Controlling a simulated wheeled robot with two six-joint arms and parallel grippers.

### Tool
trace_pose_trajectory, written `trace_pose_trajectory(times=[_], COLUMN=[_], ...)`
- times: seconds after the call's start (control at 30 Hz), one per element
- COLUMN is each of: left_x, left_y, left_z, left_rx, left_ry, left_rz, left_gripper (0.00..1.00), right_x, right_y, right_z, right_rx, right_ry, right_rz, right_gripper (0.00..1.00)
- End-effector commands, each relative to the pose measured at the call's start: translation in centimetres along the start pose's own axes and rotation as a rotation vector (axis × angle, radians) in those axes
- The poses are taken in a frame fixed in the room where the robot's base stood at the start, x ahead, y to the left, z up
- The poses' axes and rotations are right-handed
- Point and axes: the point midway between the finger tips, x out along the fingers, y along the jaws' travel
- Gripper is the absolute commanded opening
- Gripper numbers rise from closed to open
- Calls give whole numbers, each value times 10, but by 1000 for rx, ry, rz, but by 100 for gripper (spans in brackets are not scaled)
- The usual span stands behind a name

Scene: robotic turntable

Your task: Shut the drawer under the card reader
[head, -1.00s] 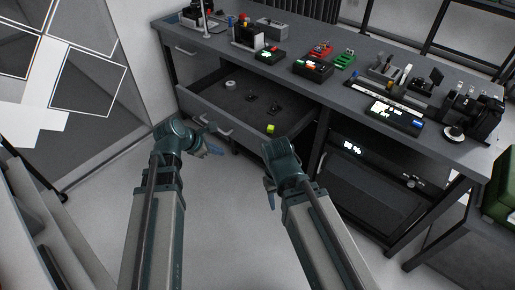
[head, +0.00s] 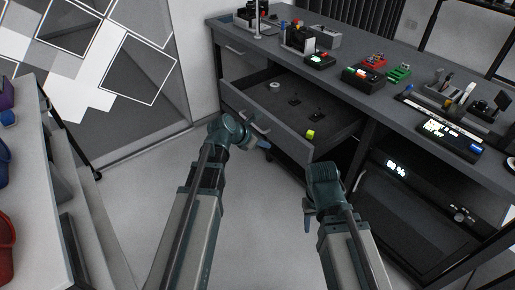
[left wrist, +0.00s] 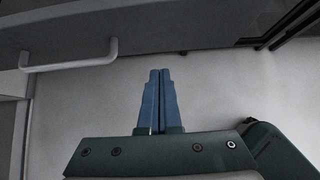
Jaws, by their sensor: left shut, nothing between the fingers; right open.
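The grey drawer (head: 234,97) is pulled open under the worktop. Its pale bar handle (head: 260,126) is on the front; a pale bar handle also shows in the left wrist view (left wrist: 72,60). Small dark devices with lit displays (head: 320,60) (head: 365,75) stand on the worktop above; I cannot tell which is the card reader. My left gripper (head: 266,146) is shut and empty, close to the drawer front; its blue fingers (left wrist: 160,74) are pressed together, apart from the handle. My right gripper (head: 308,222) is open and empty, in front of the drawer's right end.
Inside the drawer are a white roll (head: 275,87), a yellow-green cube (head: 310,134) and small dark pieces. A dark oven-like appliance (head: 415,215) stands below at right. The floor (head: 150,190) before the drawer is clear.

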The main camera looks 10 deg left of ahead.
Motion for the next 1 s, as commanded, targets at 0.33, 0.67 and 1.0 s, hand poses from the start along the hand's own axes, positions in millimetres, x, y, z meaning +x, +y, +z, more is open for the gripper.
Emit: trace_pose_trajectory(times=[0.33,0.67,1.0], left_x=[42,48,51], left_y=[1,0,3], left_z=[23,29,32], left_rx=[1,1,1], left_ry=[0,0,0], left_rz=[0,0,0], left_gripper=[0,0,0], right_x=[13,13,13], right_y=[-1,-1,-1], right_z=[-1,-1,-1], right_rx=[0,0,0], right_ry=[0,0,0], right_rz=[0,0,0], right_gripper=[50,50,50])
